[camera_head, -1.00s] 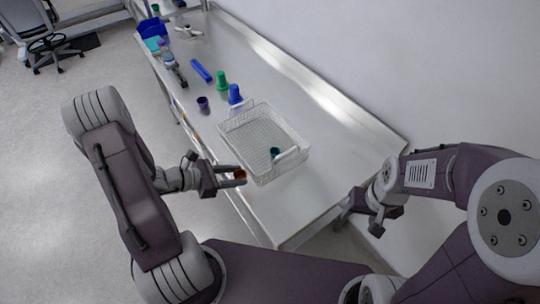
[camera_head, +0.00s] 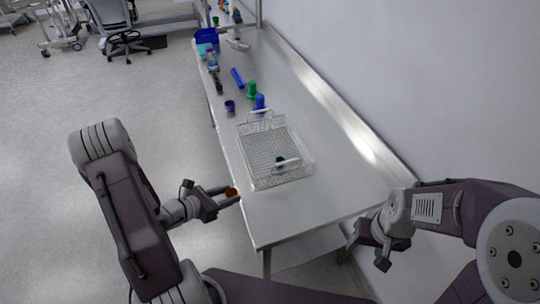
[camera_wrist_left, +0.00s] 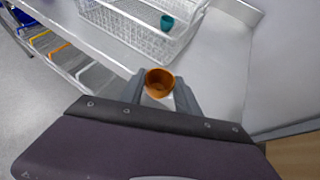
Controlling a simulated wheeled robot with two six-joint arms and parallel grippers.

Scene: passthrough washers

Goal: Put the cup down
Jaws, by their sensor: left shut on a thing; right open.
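An orange-brown cup (camera_wrist_left: 159,84) is held between the fingers of my left gripper (camera_head: 224,195). The cup also shows small at the fingertips in the head view (camera_head: 231,192). My left gripper is just off the table's near left edge, left of the wire basket. A teal cup (camera_head: 281,161) sits inside the basket (camera_head: 262,146) and also shows in the left wrist view (camera_wrist_left: 167,22). My right gripper (camera_head: 383,250) is open and empty beyond the table's right end, low in the view.
The steel table (camera_head: 290,214) is bare in front of and right of the basket. A wall runs along the right.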

